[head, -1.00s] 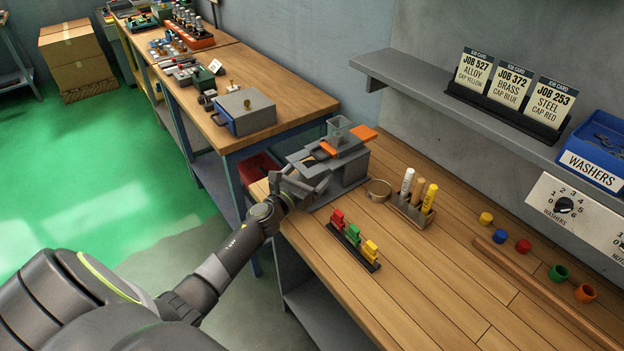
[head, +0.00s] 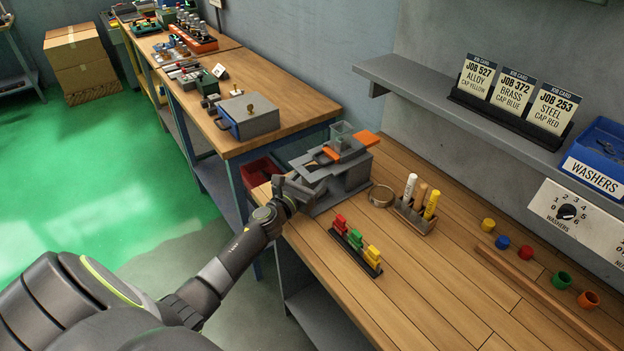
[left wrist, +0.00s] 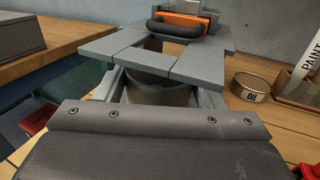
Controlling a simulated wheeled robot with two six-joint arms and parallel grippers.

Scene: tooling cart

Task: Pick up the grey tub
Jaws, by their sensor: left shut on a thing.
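The grey tub (left wrist: 160,92) shows in the left wrist view as a dark grey round-walled container under the light grey top plates of a bench fixture. Its rim and upper part are partly covered by those plates. My left gripper (head: 312,184) reaches into the near side of the fixture at the bench's left end. It is shut on the tub, with a finger on either side of it in the left wrist view (left wrist: 158,98). In the head view the tub cannot be told apart from the gripper and fixture. My right gripper is not in view.
The grey fixture (head: 352,178) carries an orange slide (head: 362,138) and a clear hopper. An oil tin (head: 381,196), a marker holder (head: 414,215) and a rack of coloured clips (head: 356,250) stand to its right.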

